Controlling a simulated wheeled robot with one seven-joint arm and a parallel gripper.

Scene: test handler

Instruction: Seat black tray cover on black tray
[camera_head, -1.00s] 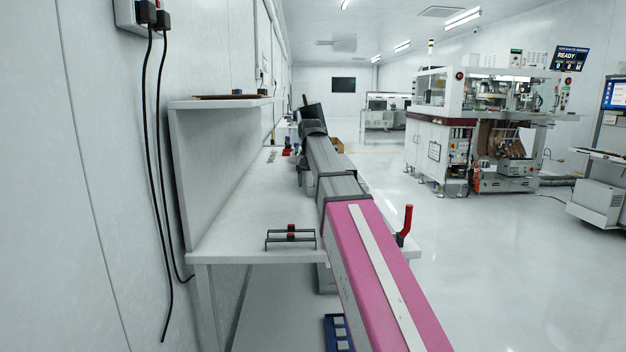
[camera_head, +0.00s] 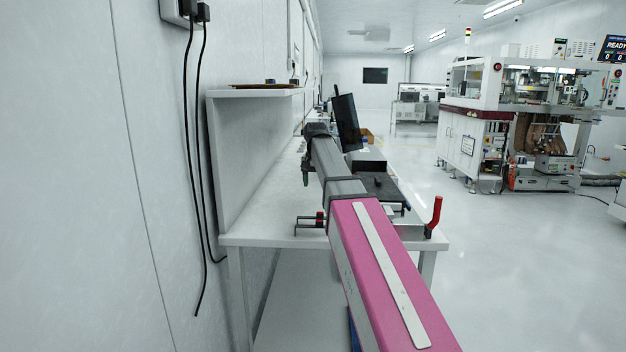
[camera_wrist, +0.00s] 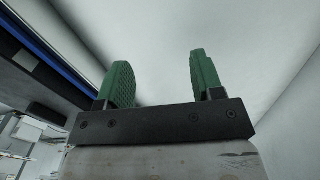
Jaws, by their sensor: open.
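My gripper (camera_wrist: 160,82) shows in the wrist view with two green ribbed fingers apart and nothing between them. In the head view it is mostly hidden behind my arm, above the white bench (camera_head: 268,222). A flat black object (camera_head: 382,188) lies on the bench to the right of my arm, partly hidden by it. I cannot tell whether this is the black tray or its cover. Neither can be made out for certain in either view.
A dark monitor (camera_head: 346,122) stands on the bench beyond my arm. A raised shelf (camera_head: 250,93) runs along the left wall. Open floor (camera_head: 500,270) lies to the right.

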